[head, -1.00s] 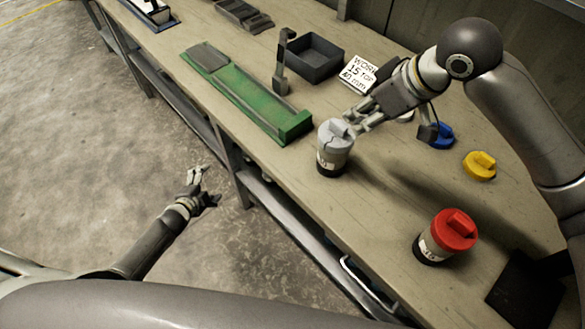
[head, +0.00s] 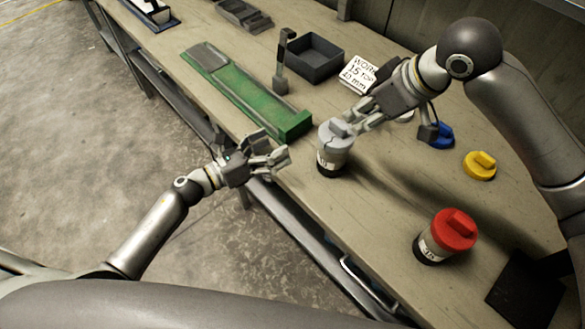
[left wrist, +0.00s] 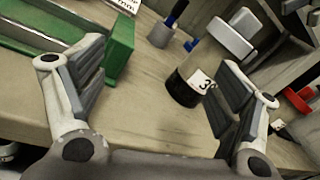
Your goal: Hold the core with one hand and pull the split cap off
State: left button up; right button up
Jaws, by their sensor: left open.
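A core with a dark base, a label and a grey cap (head: 335,134) stands upright near the bench's front edge. A dark line runs across the cap. The core's body (head: 331,164) also shows in the left wrist view (left wrist: 184,88), between my left fingers but beyond their tips. My left gripper (head: 276,153) is open and empty, left of the core and apart from it. My right gripper (head: 354,123) has its fingers at the right side of the cap's raised tab. Whether they close on the tab is hidden.
A green tray (head: 245,97) lies left of the core, with a grey bin (head: 315,60) and a sign (head: 359,73) behind. A red-capped core (head: 447,235) stands at the right front.

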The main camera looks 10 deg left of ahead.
aim_at(332, 153)
pick_arm(q)
jog(key=s+d+m, duration=0.1)
jog(key=d+m, duration=0.1)
jog(key=s+d+m+h, duration=0.1)
jog(key=s+d, duration=0.1)
jog(key=s+d+m+g, duration=0.1)
jog(key=s+d+m, duration=0.1)
jog(key=shift+d+f+m, duration=0.15)
jog(key=shift+f+m, duration=0.15)
jog(key=shift+f, duration=0.05)
jog(key=x, duration=1)
jog(key=shift+w+d, duration=0.15)
jog(key=shift+d, duration=0.2)
jog(key=c, duration=1.6)
pick_arm(e)
jog(key=shift+o, duration=0.3)
